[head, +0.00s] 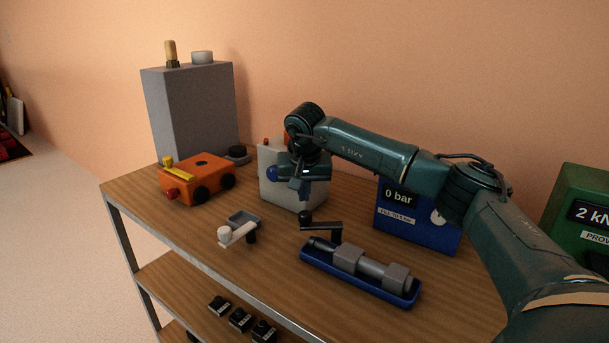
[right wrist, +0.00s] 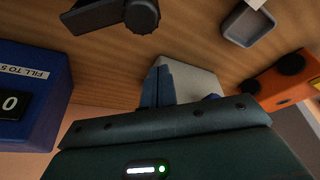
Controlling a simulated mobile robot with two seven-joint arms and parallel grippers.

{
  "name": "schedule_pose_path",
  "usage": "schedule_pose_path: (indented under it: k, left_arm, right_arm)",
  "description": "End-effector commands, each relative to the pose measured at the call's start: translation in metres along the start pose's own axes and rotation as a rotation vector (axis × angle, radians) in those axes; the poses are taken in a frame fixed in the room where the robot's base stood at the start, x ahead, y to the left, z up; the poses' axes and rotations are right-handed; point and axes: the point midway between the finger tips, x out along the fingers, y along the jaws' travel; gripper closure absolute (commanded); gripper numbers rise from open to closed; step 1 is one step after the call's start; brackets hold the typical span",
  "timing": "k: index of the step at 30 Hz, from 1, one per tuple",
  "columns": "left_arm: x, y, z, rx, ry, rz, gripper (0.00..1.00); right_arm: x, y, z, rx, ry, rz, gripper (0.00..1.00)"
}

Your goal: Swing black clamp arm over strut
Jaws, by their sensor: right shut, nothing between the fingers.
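The black clamp arm (head: 322,226) is a flat bar with a round black knob (head: 305,216) at its left end. Its right end sits over a post beside the blue cradle. The strut (head: 372,268), a grey rod with two block collars, lies in the blue cradle (head: 352,283). The clamp arm is along the cradle's back left side, not across the strut's middle. My right gripper (head: 305,197) is shut and empty, pointing down just above the knob; contact cannot be told. In the right wrist view the clamp arm (right wrist: 92,14) shows at the top left. My left gripper is not in view.
A pale box (head: 275,172) stands behind my right gripper, with a blue gauge box (head: 395,212) to its right.

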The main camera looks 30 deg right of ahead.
Motion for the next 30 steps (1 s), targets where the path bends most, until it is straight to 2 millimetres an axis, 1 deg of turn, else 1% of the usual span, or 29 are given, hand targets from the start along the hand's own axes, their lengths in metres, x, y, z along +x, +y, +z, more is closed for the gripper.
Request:
schedule_pose_path:
  k: [1, 3, 6, 12, 30]
  left_arm:
    - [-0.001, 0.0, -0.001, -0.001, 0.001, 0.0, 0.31]
    - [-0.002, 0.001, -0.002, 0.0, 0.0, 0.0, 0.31]
    - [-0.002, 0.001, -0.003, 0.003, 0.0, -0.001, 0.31]
    - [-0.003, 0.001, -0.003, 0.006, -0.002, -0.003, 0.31]
    - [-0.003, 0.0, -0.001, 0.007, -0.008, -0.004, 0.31]
  right_arm:
    - [0.009, 0.0, 0.002, 0.0, -0.002, 0.001, 1.0]
    - [0.001, 0.0, 0.012, -0.003, 0.001, -0.001, 1.0]
    - [-0.003, 0.0, 0.023, -0.003, 0.0, -0.001, 1.0]
    - [-0.007, 0.0, 0.036, 0.0, -0.001, 0.0, 1.0]
    - [-0.009, 0.0, 0.04, -0.021, 0.0, -0.008, 1.0]
